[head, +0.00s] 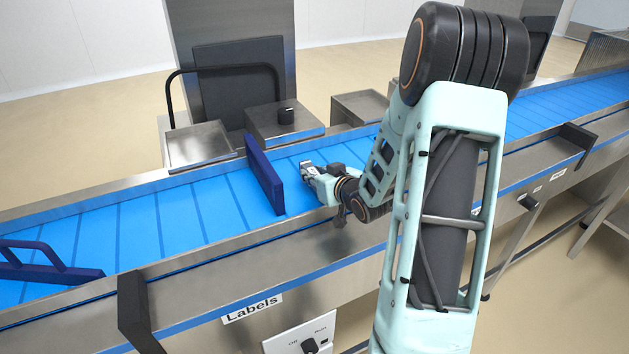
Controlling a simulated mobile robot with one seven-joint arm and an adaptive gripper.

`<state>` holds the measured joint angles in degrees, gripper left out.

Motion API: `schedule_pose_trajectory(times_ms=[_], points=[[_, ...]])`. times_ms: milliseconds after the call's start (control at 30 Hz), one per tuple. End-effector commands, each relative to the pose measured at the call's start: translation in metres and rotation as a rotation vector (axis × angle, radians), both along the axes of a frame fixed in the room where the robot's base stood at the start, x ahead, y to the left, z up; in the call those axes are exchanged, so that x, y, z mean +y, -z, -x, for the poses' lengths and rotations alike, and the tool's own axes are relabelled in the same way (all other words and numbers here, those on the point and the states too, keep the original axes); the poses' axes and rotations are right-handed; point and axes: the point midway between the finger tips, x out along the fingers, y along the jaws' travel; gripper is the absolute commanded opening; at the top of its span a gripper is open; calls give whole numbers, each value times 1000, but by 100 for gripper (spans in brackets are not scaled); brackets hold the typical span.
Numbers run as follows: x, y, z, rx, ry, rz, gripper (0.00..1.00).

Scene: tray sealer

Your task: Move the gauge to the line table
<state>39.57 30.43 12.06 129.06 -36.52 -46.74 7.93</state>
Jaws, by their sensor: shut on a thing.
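My gripper (309,170) is over the blue belt, right of an upright dark blue plate (266,178), with a narrow gap showing between them. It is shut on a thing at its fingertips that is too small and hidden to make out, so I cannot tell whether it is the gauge. Another dark blue piece with a loop handle (40,255) is on the belt at the far left, cut off by the picture's edge. I cannot pick out the gauge or the line table with certainty.
The blue conveyor belt (140,222) runs across between steel rails. A "Labels" sign (252,308) and switch panel (303,340) are in front.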

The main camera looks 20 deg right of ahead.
Motion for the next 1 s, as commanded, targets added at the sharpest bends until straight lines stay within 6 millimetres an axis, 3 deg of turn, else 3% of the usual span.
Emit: schedule_pose_trajectory(times_ms=[200,600,633,700,800,1000], points=[[-1,20,0,-1,1,-1,0],[-1,25,0,-1,1,0,0],[-1,24,1,0,1,0,25],[-1,24,1,0,1,0,32],[-1,24,1,0,1,0,40],[-1,23,1,0,0,0,40]])
